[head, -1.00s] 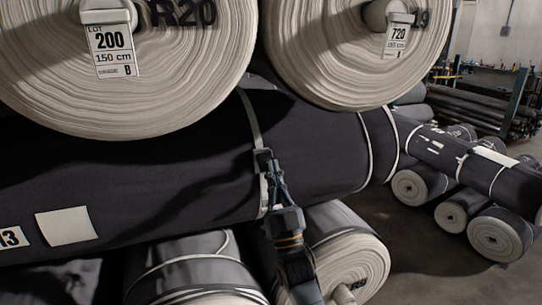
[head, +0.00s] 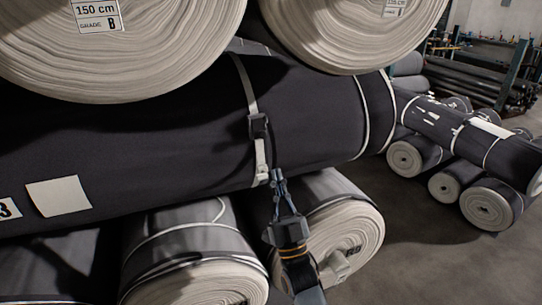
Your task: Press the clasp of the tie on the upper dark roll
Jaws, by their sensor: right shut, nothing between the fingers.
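The upper dark roll (head: 160,140) lies across the view beneath two big pale roll ends. A pale tie (head: 244,84) runs down around it, with a dark clasp (head: 258,128) on its front and a pale strap end (head: 261,162) hanging below. My right gripper (head: 277,175) is shut and empty. In the picture its fingertips are below and slightly right of the clasp, apart from it, near the roll's lower edge. Whether they touch the strap end or roll, I cannot tell. My left gripper is out of view.
Pale roll ends (head: 355,35) overhang the dark roll from above. Grey rolls (head: 190,245) lie below it, close to my right arm. A white label (head: 59,196) is on the dark roll at left. Open floor (head: 430,250) and another stack of rolls (head: 470,145) are at right.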

